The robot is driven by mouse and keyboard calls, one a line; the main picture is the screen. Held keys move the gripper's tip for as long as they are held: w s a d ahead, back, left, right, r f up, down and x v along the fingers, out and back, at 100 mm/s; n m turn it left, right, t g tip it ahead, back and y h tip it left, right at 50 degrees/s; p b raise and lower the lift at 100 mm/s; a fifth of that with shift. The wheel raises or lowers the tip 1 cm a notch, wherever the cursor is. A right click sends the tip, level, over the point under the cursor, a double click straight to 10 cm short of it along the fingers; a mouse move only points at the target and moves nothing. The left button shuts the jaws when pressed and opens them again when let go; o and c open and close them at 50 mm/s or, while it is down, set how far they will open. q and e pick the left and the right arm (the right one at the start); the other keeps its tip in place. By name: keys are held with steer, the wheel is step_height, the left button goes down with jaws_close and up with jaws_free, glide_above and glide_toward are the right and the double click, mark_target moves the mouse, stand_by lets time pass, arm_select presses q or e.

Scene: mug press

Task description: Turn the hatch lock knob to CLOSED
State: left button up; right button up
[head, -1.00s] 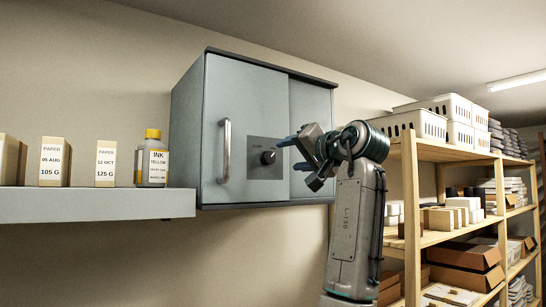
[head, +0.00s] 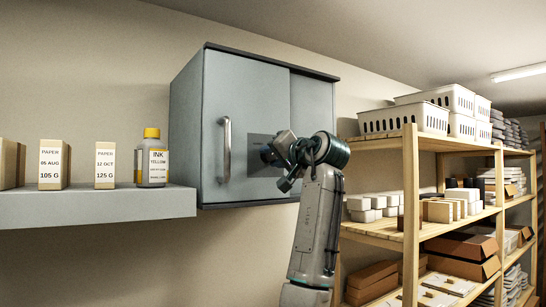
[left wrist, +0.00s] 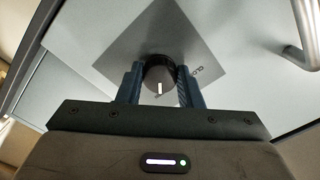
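The dark round knob (left wrist: 158,72) sits on a grey square plate (left wrist: 150,38) on the cabinet front. Its white mark points toward the bottom of the left wrist view, while partly visible lettering beginning "CLO" (left wrist: 208,70) lies right of the knob. My left gripper (left wrist: 160,85) has its two blue fingers on either side of the knob, very close to it; whether they press on it I cannot tell. In the head view my left gripper (head: 268,154) is at the plate and hides the knob. My right gripper is not in view.
The grey wall cabinet (head: 242,92) has a vertical bar handle (head: 225,150) left of the plate. A shelf (head: 90,205) with paper boxes and a yellow-capped ink bottle (head: 152,160) is at the left. A loaded wooden rack (head: 410,190) stands at the right.

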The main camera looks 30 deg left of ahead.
arm_select(q)
steer(key=c, duration=0.4)
steer(key=n, duration=0.2)
steer(key=shift+n, duration=0.4)
steer(key=n+b, duration=0.1)
steer(key=n, duration=0.3)
steer(key=shift+w, duration=0.1)
steer(key=n, duration=0.5)
steer(key=shift+d, duration=0.1)
steer(key=shift+w+n, duration=0.1)
steer(key=shift+n, duration=1.9)
